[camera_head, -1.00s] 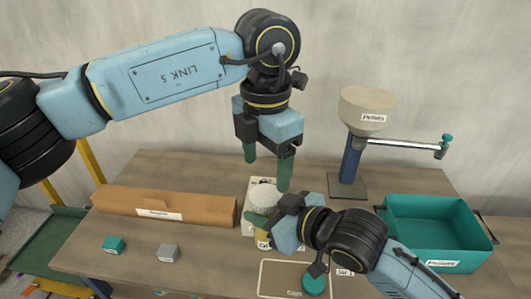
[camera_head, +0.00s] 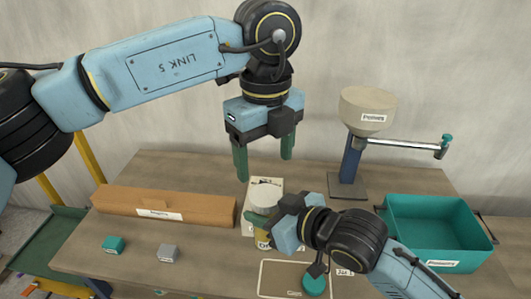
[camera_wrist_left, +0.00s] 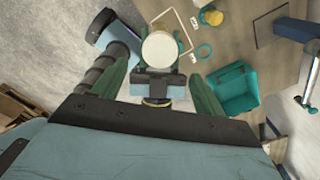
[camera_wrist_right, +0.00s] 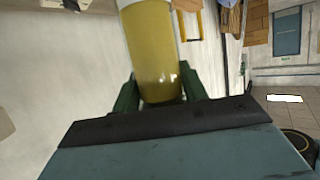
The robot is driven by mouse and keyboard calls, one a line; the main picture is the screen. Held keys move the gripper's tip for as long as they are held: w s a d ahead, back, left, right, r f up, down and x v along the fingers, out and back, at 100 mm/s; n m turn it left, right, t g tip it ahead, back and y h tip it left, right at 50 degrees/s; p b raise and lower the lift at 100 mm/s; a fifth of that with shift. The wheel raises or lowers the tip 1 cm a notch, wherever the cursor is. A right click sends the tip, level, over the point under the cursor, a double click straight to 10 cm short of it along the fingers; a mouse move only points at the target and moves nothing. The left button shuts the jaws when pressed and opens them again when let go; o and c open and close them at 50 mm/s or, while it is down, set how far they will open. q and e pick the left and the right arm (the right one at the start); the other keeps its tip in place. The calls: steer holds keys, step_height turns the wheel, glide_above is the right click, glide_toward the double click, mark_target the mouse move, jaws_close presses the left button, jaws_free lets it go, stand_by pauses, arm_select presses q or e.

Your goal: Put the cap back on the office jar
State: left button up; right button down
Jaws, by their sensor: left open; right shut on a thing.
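The office jar, a clear jar with yellow contents (camera_wrist_right: 155,55), is held upright by my right gripper (camera_head: 266,228), whose fingers are shut around its side. A white round top, apparently the cap (camera_head: 266,197), sits over the jar. It shows from above as a pale disc in the left wrist view (camera_wrist_left: 159,49). How firmly it is seated I cannot tell. My left gripper (camera_head: 264,166) points down above the white top, with its fingers open, empty and apart from it.
A caps mat (camera_head: 280,268) with a teal disc (camera_head: 314,284) lies at the front. A pellet hopper (camera_head: 368,108) and teal bin (camera_head: 440,225) stand right.

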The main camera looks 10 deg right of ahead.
mark_target(265, 194)
stand_by(0.4)
arm_select(q)
steer(key=shift+f, duration=4)
steer(key=shift+c, duration=0.3)
steer(key=c, duration=0.9)
steer(key=o, duration=1)
steer(key=shift+r, duration=2.3)
steer(key=shift+c, duration=0.2)
steer(key=shift+r, duration=1.75)
